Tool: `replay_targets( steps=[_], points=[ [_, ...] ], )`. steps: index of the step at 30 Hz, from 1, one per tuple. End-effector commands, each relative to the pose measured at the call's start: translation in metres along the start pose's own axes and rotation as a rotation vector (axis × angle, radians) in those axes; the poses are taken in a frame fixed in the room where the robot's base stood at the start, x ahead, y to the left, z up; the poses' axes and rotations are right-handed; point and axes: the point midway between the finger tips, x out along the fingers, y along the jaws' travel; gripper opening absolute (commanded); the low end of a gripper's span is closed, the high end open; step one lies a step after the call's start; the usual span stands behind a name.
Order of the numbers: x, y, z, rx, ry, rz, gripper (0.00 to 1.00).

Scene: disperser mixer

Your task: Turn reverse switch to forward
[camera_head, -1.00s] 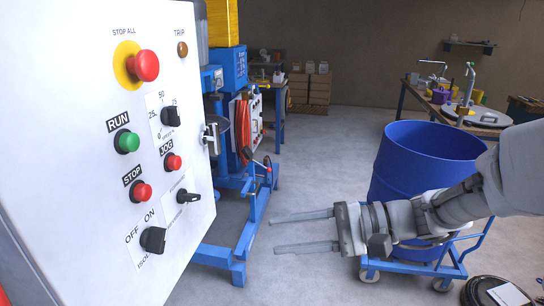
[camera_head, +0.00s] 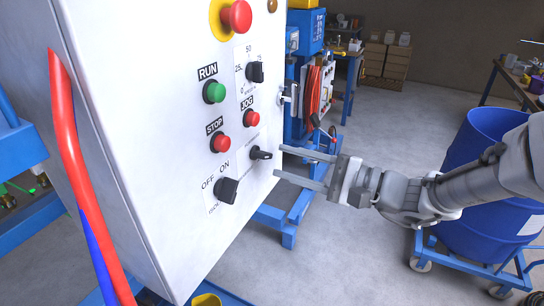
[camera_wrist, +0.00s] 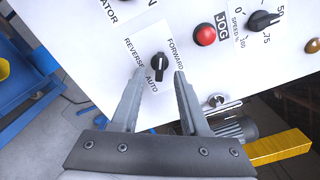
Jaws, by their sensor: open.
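The reverse switch (camera_head: 260,153) is a black rotary knob on the lower right of the white control panel (camera_head: 150,120). In the wrist view the knob (camera_wrist: 158,66) sits on a white label marked REVERSE on the left, AUTO below and FORWARD on the right. A pale pointer line shows on the knob; which marking it selects is hard to tell. My gripper (camera_head: 278,160) is open and empty at the panel's right edge. In the wrist view my gripper's fingertips (camera_wrist: 158,72) are spread to either side of the knob, seemingly apart from it.
The panel also carries the green RUN button (camera_head: 214,92), red STOP button (camera_head: 220,144), red JOG button (camera_head: 252,119), speed knob (camera_head: 255,72) and ON/OFF isolator knob (camera_head: 227,190). A metal latch (camera_wrist: 217,101) is near the switch. A blue drum (camera_head: 480,150) stands at right.

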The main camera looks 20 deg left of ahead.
Motion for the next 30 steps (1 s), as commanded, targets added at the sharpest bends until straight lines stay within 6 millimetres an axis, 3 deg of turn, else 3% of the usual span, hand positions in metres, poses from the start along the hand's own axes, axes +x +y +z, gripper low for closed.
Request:
replay_targets(
  steps=[7,18,19,26,30],
  points=[
    [0.033,0.000,0.000,0.001,-0.002,0.000,0.45],
    [0.040,0.000,0.000,0.000,0.000,0.001,0.45],
    [0.040,0.000,0.000,0.000,0.000,0.001,0.43],
    [0.040,0.000,0.000,0.000,0.000,0.001,0.02],
    [0.040,0.000,0.000,0.000,0.000,0.001,0.00]
  ],
)
